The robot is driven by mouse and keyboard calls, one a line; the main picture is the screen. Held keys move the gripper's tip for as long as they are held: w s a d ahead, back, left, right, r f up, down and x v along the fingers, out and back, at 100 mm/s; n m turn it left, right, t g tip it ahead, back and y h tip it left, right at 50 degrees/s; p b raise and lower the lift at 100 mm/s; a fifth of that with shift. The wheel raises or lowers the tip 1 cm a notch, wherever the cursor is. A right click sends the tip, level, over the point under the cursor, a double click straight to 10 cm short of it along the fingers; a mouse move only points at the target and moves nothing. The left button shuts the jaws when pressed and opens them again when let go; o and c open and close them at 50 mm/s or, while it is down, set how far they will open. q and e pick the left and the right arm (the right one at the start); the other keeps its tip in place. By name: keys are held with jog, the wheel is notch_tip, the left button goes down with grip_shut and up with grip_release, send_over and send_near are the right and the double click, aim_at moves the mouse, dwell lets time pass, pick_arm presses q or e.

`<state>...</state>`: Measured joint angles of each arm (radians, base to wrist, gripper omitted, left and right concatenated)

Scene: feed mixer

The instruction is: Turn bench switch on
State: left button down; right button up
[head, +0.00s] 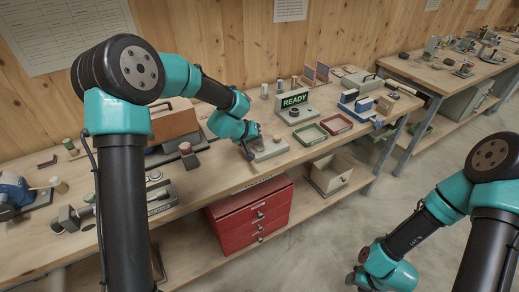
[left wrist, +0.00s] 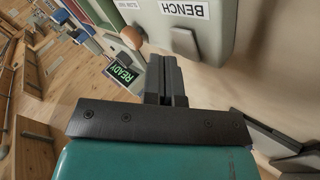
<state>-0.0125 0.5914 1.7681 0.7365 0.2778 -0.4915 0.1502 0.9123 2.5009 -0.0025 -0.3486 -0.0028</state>
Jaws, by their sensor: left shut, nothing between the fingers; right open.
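The bench switch box (head: 268,149) is a pale grey-green unit on the workbench in the head view. In the left wrist view its face carries a BENCH label (left wrist: 185,9) and a grey metal switch lever (left wrist: 185,42). My left gripper (head: 248,152) is at the box's left side; its fingers (left wrist: 165,78) are shut and empty, pointing at the lever. I cannot tell whether they touch it, nor which way the switch is set. My right gripper (head: 352,279) is low at the bottom edge, away from the bench and partly cut off.
A READY display (head: 294,100) glows green behind the box. A round brown knob (left wrist: 132,38) is near the lever. A red drawer cabinet (head: 250,214) stands below.

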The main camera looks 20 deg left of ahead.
pick_arm(q)
jog(key=shift+f, duration=0.15)
dwell(0.4)
jog(key=shift+f, duration=0.3)
